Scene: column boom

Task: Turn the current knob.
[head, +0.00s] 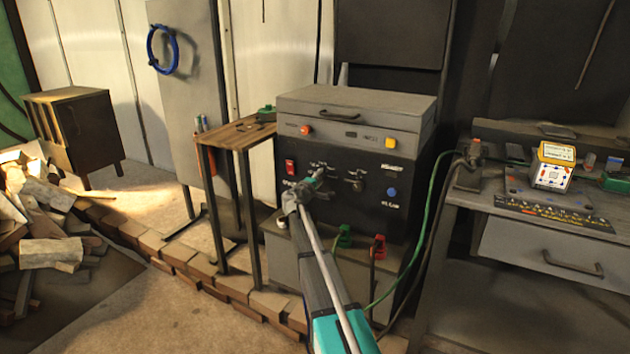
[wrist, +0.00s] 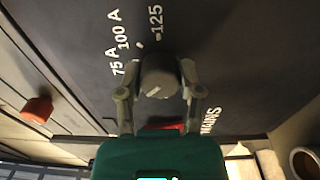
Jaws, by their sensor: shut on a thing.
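The current knob (wrist: 157,74) is a dark grey round knob with a short pale mark, in the middle of the wrist view. Printed labels of 75 A, 100 A and 125 stand around its far side. My gripper (wrist: 159,82) has one finger on each side of the knob and is shut on it. In the head view my gripper (head: 311,186) is at the dark front panel of the welding machine (head: 375,212), and it hides the knob there.
A red switch (head: 290,167) sits left of my gripper on the panel, with another dark knob (head: 356,185) and a blue button (head: 392,192) to the right. Green (head: 344,236) and red (head: 379,247) cable plugs are below. A narrow side table (head: 236,133) stands at left, a workbench (head: 560,225) at right.

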